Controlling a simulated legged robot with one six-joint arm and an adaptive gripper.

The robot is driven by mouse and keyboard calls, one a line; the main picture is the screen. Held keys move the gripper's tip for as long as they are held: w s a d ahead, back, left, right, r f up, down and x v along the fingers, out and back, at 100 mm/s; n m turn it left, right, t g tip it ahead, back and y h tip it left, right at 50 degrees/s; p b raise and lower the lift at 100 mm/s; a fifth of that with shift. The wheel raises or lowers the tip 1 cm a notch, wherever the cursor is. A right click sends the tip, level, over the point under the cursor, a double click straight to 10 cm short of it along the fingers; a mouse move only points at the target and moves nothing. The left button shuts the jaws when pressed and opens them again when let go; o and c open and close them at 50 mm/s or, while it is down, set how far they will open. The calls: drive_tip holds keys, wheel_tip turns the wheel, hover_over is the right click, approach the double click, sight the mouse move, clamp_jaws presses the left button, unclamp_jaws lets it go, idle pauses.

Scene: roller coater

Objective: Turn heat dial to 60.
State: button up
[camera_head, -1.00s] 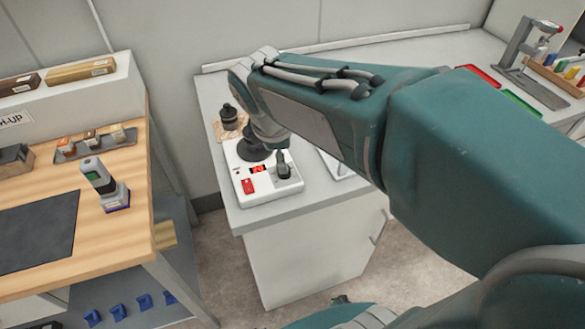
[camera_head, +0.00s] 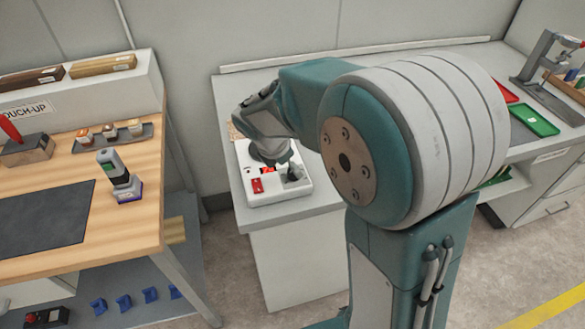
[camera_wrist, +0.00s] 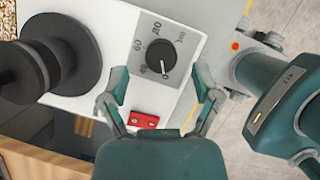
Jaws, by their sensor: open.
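The heat dial (camera_wrist: 162,57) is a round dark knob on a grey plate in the wrist view, with printed numbers around it including 40 and 60. A light mark shows at the knob's lower edge; its exact setting is too small to read. The dial belongs to the white coater unit (camera_head: 268,198), which stands on a grey bench in the head view. My gripper (camera_wrist: 160,84) is open, its fingers apart on either side below the dial in the picture, with nothing between them. Whether a finger touches the dial cannot be told.
A red switch (camera_wrist: 144,119) sits below the dial in the wrist view. A large dark disc-shaped part (camera_wrist: 67,50) stands at the left. A wooden bench (camera_head: 150,215) with a handheld device (camera_head: 118,174) is left of the grey bench (camera_head: 225,110). Green and red trays (camera_head: 535,119) lie at the right.

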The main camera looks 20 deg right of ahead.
drive_tip(key=shift+x, duration=1.25)
clamp_jaws()
